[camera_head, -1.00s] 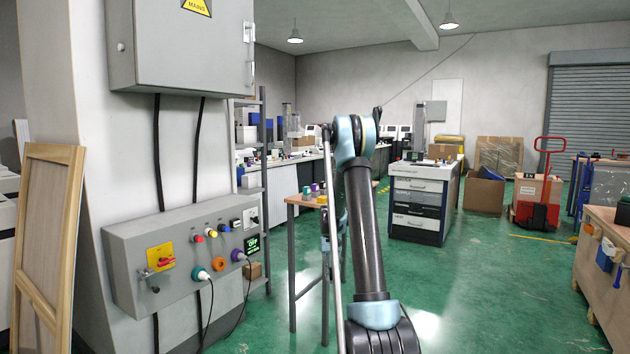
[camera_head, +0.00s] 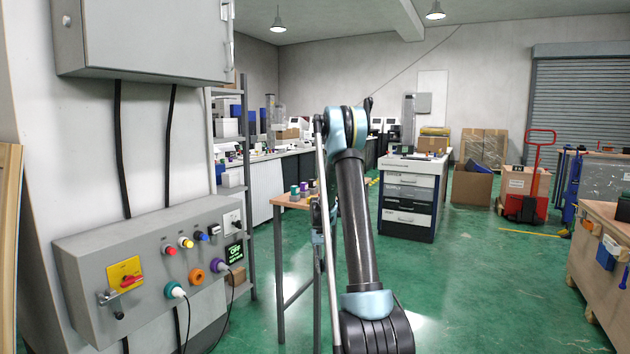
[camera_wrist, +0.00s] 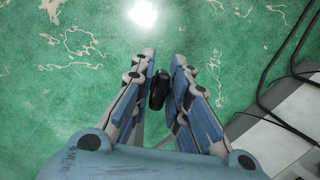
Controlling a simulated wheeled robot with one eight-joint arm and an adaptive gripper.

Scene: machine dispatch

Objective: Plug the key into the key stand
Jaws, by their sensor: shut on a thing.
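My gripper (camera_wrist: 165,64) shows in the wrist view, with its two blue-padded fingers closed around a small dark object, which looks like the black key (camera_wrist: 158,90). Only its rounded black body shows; the rest is hidden or too small to make out. Green floor lies behind it. In the head view my arm reaches away from the camera, and neither the gripper nor the key can be made out. I cannot identify the key stand with certainty in either view.
A grey control panel (camera_head: 85,255) with coloured buttons and plugged cables is on the left, below a grey cabinet (camera_head: 150,45). A wooden table (camera_head: 287,203) with small items stands behind my arm. A drawer cabinet (camera_head: 412,190) is farther back.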

